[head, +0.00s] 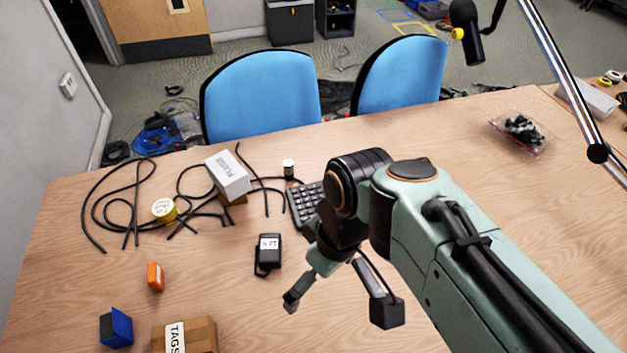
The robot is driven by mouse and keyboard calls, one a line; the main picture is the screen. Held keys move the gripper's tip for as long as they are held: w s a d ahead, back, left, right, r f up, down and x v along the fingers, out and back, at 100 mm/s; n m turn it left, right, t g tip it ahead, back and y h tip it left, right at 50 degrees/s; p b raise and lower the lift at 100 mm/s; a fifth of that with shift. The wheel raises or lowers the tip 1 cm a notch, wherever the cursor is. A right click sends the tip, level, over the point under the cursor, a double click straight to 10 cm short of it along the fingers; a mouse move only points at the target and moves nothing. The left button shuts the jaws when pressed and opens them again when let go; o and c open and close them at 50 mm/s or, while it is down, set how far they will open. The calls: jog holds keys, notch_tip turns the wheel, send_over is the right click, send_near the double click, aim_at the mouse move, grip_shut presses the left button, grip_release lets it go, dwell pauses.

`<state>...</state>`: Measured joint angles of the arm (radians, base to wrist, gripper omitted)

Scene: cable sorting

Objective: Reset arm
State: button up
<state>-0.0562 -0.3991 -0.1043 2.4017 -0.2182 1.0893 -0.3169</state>
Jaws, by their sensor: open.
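My gripper (338,307) is open and empty above the front middle of the wooden table (450,145). Its two fingers are spread wide, with bare wood showing between them. My arm reaches in from the lower right and hides part of the table. Black cables (97,215) lie in loose loops at the left of the table, apart from the gripper. A black power adapter (268,252) lies just left of the gripper and is not touched by it.
A white box (228,174), yellow tape roll (164,210), keyboard (303,204), orange item (155,276), blue item (116,327) and TAGS carton (198,334) stand around. A clear bag (522,131) lies at right. A lamp pole (565,75) crosses the upper right. The table's back right is mostly clear.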

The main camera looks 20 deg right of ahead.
jog(key=s+m, duration=0.1)
jog(key=s+f+m, duration=0.1)
jog(key=s, duration=0.1)
jog(key=s+f+m, duration=0.1)
jog(key=s+m, duration=0.1)
jog(key=shift+s+d+g+h, duration=0.2)
jog(key=shift+d+g+h, duration=0.1)
jog(key=shift+d+h, duration=0.1)
